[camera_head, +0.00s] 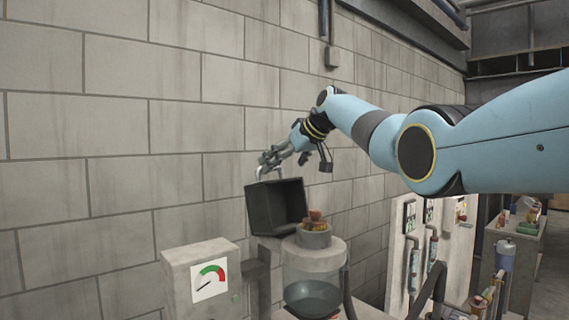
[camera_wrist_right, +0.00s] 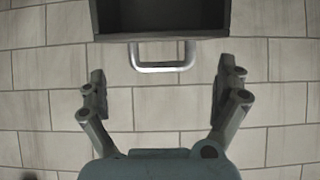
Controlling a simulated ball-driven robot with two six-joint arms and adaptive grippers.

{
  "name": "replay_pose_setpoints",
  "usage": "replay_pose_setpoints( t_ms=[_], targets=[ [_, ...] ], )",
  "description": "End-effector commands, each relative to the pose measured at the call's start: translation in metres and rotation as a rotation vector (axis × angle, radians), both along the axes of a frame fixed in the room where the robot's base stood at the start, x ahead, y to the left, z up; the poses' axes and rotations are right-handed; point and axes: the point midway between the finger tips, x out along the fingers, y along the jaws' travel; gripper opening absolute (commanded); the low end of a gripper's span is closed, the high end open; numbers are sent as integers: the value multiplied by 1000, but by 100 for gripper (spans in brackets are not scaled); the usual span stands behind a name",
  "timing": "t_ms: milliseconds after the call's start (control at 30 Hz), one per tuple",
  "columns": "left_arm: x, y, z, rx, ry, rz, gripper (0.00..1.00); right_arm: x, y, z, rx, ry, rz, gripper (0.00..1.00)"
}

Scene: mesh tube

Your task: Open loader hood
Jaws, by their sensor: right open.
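The loader hood (camera_head: 275,207) is a dark grey box at the top of the loader, beside the wall. It stands tilted, with its hollow side facing me. Its light metal handle (camera_head: 268,171) is on its upper edge. My right gripper (camera_head: 272,158) is at the handle, with its fingers pointing left. In the right wrist view the hood (camera_wrist_right: 162,18) is at the top edge and the handle (camera_wrist_right: 163,68) lies between the spread fingers of my right gripper (camera_wrist_right: 161,75), touching neither. My left gripper is not in view.
A clear vessel (camera_head: 313,272) with a collar (camera_head: 313,237) holding reddish pieces stands right of the hood. A grey gauge box (camera_head: 205,280) is at the lower left. The block wall (camera_head: 120,120) is close behind. White panels and a cluttered bench (camera_head: 518,222) are at the right.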

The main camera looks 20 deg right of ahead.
Motion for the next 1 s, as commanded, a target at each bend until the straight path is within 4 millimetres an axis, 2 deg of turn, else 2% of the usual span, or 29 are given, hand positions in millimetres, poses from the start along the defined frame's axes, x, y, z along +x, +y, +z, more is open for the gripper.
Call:
replay_pose_setpoints(
  t_ms=[267, 433, 733, 1000],
  targets=[
    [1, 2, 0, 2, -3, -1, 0, -6, -4, 8, 0, -4, 0, 100],
    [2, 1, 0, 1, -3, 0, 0, -25, -10, 21, -2, -6, -1, 100],
    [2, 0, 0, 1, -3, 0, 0, -70, -27, 59, -3, -3, -1, 100],
    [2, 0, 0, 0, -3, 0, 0, -88, -33, 73, 1, 0, -1, 100]
  ],
)
